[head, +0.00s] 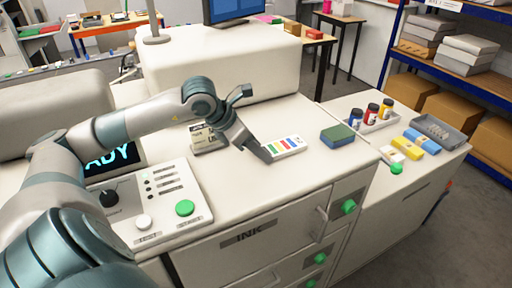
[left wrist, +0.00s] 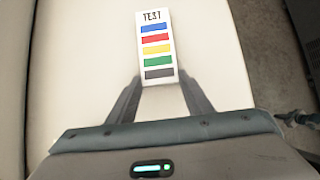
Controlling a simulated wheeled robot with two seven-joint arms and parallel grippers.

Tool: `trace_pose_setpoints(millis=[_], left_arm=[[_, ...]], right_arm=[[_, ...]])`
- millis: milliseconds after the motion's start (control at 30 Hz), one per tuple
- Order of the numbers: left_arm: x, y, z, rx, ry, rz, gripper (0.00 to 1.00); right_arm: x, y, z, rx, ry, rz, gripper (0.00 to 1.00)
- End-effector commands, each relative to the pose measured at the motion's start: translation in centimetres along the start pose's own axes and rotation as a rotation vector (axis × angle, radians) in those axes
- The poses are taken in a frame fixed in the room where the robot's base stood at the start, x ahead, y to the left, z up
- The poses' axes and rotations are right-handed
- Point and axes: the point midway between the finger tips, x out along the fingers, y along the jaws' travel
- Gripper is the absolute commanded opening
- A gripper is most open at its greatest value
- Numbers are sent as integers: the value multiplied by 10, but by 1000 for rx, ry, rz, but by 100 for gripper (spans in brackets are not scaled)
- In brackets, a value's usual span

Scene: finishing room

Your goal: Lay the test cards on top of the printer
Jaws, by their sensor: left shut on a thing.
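A white test card (head: 287,146) with coloured bars is over the top of the white printer (head: 262,195), right of its middle. In the left wrist view the test card (left wrist: 156,40) shows "TEST" and blue, red, yellow, green and dark bars. My left gripper (head: 264,153) is shut on the card's near end, its fingers (left wrist: 160,84) on either side. I cannot tell whether the card touches the surface. My right gripper is not in view. No other test card is clearly visible.
Small bottles (head: 371,112), a grey tray (head: 438,132) and yellow and blue packs (head: 407,149) occupy the right-hand surface. A control panel (head: 160,205) is at the left.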

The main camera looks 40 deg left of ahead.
Motion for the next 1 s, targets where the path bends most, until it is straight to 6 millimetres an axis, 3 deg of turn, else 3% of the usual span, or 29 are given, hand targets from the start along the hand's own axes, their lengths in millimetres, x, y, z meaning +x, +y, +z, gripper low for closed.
trace_pose_setpoints(millis=[133, 333, 367, 433, 1000], left_arm=[[0, 0, 0, 0, 2, 0, 9], [3, 0, -2, 0, 2, 0, 9], [2, 0, -2, 0, 3, 0, 51], [2, 0, -2, 0, 3, 0, 65], [-6, 2, -1, 1, 3, 3, 65]], right_arm=[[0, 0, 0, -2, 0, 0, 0], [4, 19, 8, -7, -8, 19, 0], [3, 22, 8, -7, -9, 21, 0], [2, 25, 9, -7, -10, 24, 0], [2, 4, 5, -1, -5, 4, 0]])
